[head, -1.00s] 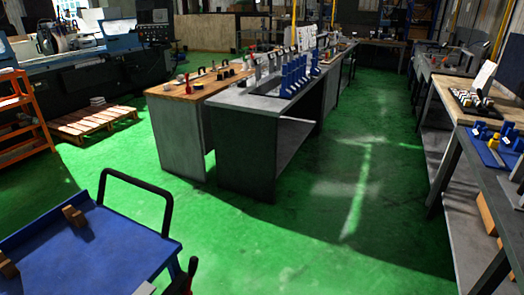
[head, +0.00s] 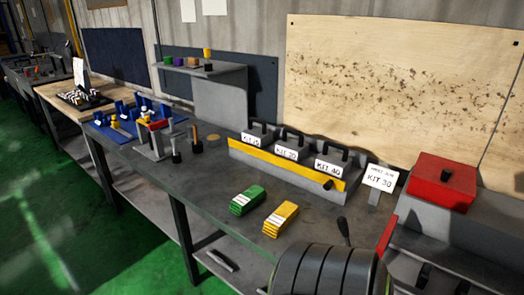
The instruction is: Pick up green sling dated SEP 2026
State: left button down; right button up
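A green folded sling (head: 247,200) lies on the grey workbench (head: 185,192) in the head view. It has a white label on its side, and the writing is too small to read. A yellow folded sling (head: 281,219) with a similar label lies just to its right, near the bench's front edge. I see only one green bundle here. Neither of my grippers is in view.
Kit boxes (head: 291,150) stand behind a yellow rail at the back. A red box (head: 441,182) is at the right. Blue trays (head: 113,128) lie left. Green floor is open at left.

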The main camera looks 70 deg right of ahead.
aim_at(240, 205)
jog(key=z, duration=2.05)
